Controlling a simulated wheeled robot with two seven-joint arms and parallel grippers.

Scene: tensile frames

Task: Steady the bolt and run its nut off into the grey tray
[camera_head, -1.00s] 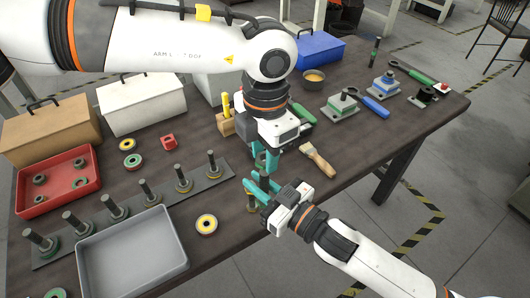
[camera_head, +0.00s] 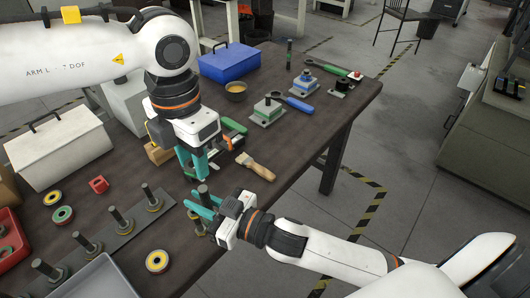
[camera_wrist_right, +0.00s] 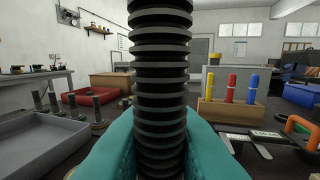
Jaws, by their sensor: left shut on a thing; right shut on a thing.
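The dark threaded bolt (camera_head: 203,189) stands upright near the table's front edge, its top end just below my left fingertips. My right gripper (camera_head: 204,212) is shut around its shank. The right wrist view shows the teal fingers pressed on the black thread (camera_wrist_right: 160,95), with no nut on the visible length; the bolt's top is out of frame. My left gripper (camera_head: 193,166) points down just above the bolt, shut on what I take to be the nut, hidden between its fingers. The grey tray (camera_head: 97,283) lies at the lower left; it also shows in the wrist view (camera_wrist_right: 40,140).
A strip with several upright bolts (camera_head: 115,218) lies between tray and grippers. A brush (camera_head: 256,168) lies right of my left gripper. A red tray (camera_head: 10,245) is at the left edge. The blue box (camera_head: 228,62) stands behind.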

